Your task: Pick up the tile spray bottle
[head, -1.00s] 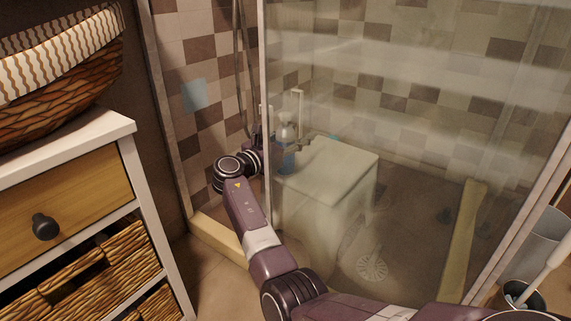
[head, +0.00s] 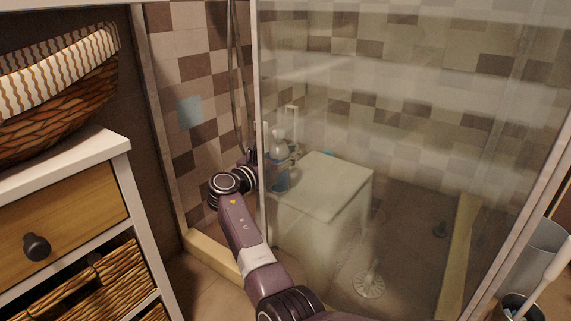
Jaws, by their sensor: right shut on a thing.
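The tile spray bottle (head: 280,181), with a pale trigger head and a bluish body, is upright behind the shower glass, beside the back left corner of the white stool (head: 330,176). My right gripper (head: 284,162) reaches in past the edge of the glass and is shut on the bottle at about mid height. The glass and my own wrist blur and partly hide the fingers. I cannot tell whether the bottle's base is clear of what is under it. My left gripper is out of view.
The glass panel (head: 400,120) and its metal edge stand close to my right arm. A yellowish sill (head: 212,252) runs below the opening. A drawer cabinet (head: 75,220) with a wicker basket (head: 60,95) is at left; a grey bin (head: 540,245) is at right.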

